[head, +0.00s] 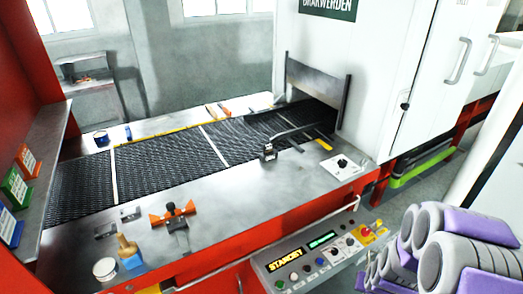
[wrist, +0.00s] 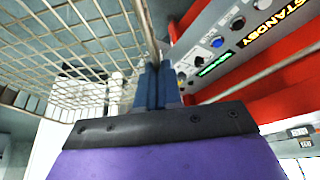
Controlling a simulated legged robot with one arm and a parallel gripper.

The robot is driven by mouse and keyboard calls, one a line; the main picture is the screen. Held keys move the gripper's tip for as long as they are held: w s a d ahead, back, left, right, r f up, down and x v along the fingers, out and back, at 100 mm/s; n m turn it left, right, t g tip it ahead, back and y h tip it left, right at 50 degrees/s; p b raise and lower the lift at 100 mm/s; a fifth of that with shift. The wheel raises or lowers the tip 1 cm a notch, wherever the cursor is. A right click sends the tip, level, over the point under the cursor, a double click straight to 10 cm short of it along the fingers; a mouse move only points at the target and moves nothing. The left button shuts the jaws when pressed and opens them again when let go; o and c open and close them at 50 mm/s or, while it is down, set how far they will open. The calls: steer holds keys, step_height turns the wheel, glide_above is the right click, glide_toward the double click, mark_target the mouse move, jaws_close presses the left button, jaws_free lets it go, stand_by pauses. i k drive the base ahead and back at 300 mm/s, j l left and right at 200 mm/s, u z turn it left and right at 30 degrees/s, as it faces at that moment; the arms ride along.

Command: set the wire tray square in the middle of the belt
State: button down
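The wire tray (wrist: 75,45) fills the upper left of the wrist view, a pale metal grid seen close up and tilted. My gripper (wrist: 154,80) has its dark blue fingers closed together on the tray's rim, and the tray hangs clear of the belt. Neither the tray nor my gripper's fingers show in the head view; only my purple and grey arm is there, at lower right. The dark mesh belt (head: 160,167) runs from the left up to the machine opening, with two pale lines across it. The belt carries no tray.
A metal bar on a bracket (head: 290,133) reaches over the belt near the opening. An orange clamp (head: 173,212), a wooden-handled tool (head: 126,246) and a tin (head: 105,268) stand on the near steel ledge. The control panel (head: 320,258) reads STANDBY.

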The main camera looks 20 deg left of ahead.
mark_target(165, 158)
steer(key=u, duration=1.55)
